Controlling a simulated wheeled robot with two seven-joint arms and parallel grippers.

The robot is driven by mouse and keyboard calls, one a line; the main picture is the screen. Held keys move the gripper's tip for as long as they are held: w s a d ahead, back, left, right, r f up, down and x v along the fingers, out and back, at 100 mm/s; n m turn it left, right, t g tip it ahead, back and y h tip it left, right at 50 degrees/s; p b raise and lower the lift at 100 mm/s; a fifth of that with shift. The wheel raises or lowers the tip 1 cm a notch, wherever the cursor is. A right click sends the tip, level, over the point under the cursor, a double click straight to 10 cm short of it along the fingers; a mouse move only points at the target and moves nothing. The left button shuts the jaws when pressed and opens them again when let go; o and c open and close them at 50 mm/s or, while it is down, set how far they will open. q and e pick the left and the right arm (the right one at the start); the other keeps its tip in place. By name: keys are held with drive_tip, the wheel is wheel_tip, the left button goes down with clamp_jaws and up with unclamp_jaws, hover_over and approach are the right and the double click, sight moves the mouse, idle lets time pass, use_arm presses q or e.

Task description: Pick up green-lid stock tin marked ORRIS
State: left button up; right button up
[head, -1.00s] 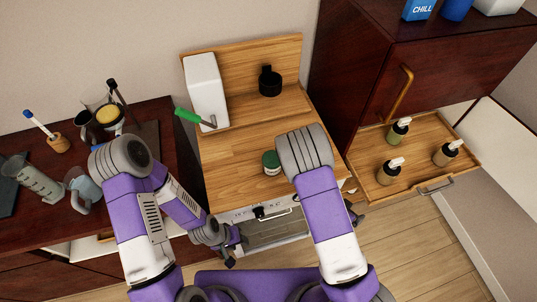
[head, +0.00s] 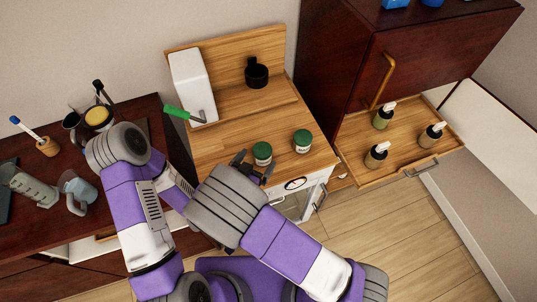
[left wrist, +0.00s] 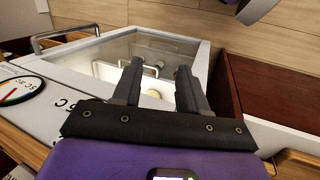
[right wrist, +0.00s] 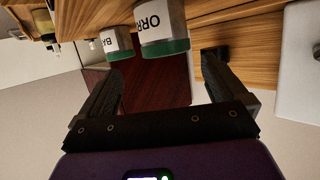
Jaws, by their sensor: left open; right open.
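Two white tins with green lids stand near the front of the wooden counter. The nearer one in the right wrist view reads ORR, the stock tin marked ORRIS (right wrist: 160,22); it appears to be the left tin (head: 262,155) in the head view. The other tin (head: 302,142) shows letters starting BA in the right wrist view (right wrist: 114,43). My right gripper (head: 254,167) is open and empty, close in front of the ORRIS tin. My left gripper (left wrist: 157,70) is open and empty before a glass-fronted appliance; my right arm hides it in the head view.
A pulled-out wooden drawer (head: 405,148) with several pump bottles is at right. The dark left bench (head: 60,225) holds a jug and cups.

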sight(261, 151)
drive_tip(key=shift+a+f, duration=0.1)
drive_tip(key=shift+a, duration=0.25)
drive_tip(key=x, duration=0.7)
drive_tip(key=shift+w+a+b, duration=0.1)
drive_tip(key=shift+w+b, duration=0.1)
drive_tip(key=shift+b, duration=0.1)
drive_tip(key=shift+s, duration=0.1)
drive_tip(key=c, duration=1.1)
